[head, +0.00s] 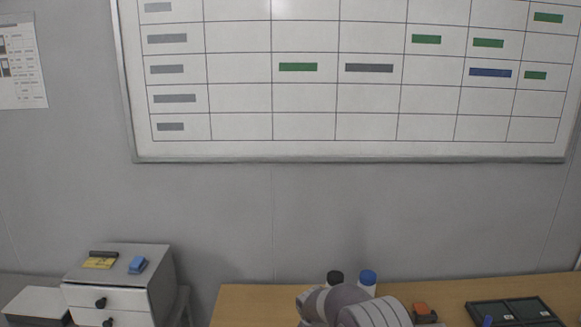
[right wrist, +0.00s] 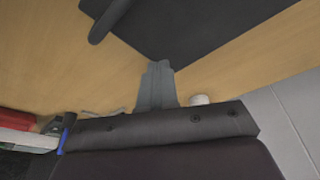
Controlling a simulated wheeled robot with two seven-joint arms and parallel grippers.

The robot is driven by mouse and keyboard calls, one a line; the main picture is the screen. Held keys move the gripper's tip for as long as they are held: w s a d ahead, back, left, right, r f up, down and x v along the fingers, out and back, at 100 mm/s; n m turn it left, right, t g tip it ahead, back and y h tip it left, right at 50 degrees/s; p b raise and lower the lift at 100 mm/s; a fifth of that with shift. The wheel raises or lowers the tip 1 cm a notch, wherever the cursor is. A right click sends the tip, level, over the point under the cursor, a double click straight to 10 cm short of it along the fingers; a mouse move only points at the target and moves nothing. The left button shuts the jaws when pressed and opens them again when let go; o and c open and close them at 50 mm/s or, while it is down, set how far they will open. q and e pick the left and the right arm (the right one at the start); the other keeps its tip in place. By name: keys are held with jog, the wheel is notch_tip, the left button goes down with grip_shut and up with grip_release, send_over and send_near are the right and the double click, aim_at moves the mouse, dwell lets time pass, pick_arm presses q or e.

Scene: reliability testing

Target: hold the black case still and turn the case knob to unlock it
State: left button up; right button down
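In the right wrist view, a flat dark panel (right wrist: 195,32), apparently part of the black case, lies over the wooden table at the top. A rounded dark bar (right wrist: 108,20) crosses its left part. I cannot make out the case knob. My right gripper (right wrist: 159,66) shows as narrow grey fingers close together. Their tips overlap the panel's near edge in the picture; I cannot tell whether they touch it. Nothing shows between them. The head view shows a grey arm link of mine at bottom centre, but neither gripper nor the case.
In the head view, a wooden desk (head: 245,298) runs along the bottom. Behind my arm stand a black-capped bottle (head: 335,277) and a blue-capped bottle (head: 368,277). An orange object (head: 421,309) and a dark tray (head: 543,309) lie right. A white drawer unit (head: 120,275) stands left.

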pick_arm(q)
jog(key=shift+f+b, duration=0.75)
jog(key=shift+b, duration=0.05)
pick_arm(e)
jog(key=shift+f, duration=0.95)
pick_arm(q)
jog(key=o, duration=0.4)
